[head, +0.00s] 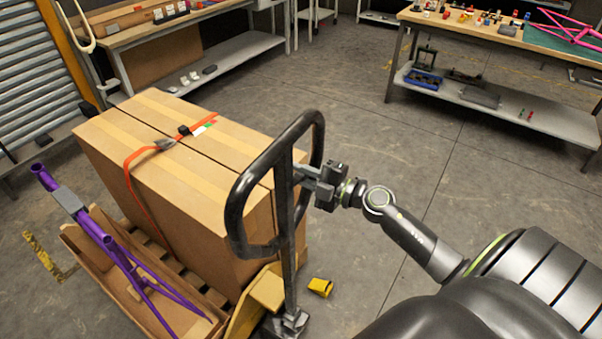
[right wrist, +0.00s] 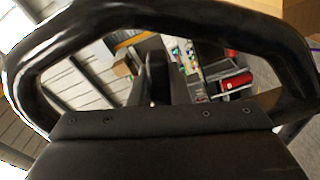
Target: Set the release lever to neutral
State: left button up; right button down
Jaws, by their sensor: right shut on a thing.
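The pallet jack's black loop handle (head: 243,200) stands upright on a dark shaft (head: 290,255). It also fills much of the right wrist view (right wrist: 150,15) as a dark ring. My right gripper (head: 306,178) is at the right side of the loop, its fingers reaching into it. It is shut on a narrow dark part inside the loop, apparently the release lever (right wrist: 157,78). The lever's exact position is hard to tell, since the gripper and handle hide most of it in the head view. My left gripper is not in view.
A strapped cardboard box (head: 105,145) rests on a pallet left of the handle, beside a carton with a purple bike frame (head: 115,250). A small yellow object (head: 321,287) lies on the floor. Workbenches (head: 495,40) stand at the back. Open floor lies behind my right arm.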

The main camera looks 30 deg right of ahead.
jog(key=shift+r, duration=0.1)
jog(key=shift+d+r+n+p, duration=0.15)
jog(key=shift+r+n+p, duration=0.55)
jog(key=shift+n, duration=0.4)
jog(key=shift+w+r+n+p, duration=0.1)
jog(key=shift+r+n+p, duration=0.25)
jog(key=shift+n, duration=0.55)
jog(key=c, duration=1.4)
grip_release()
jog(key=shift+o, duration=0.2)
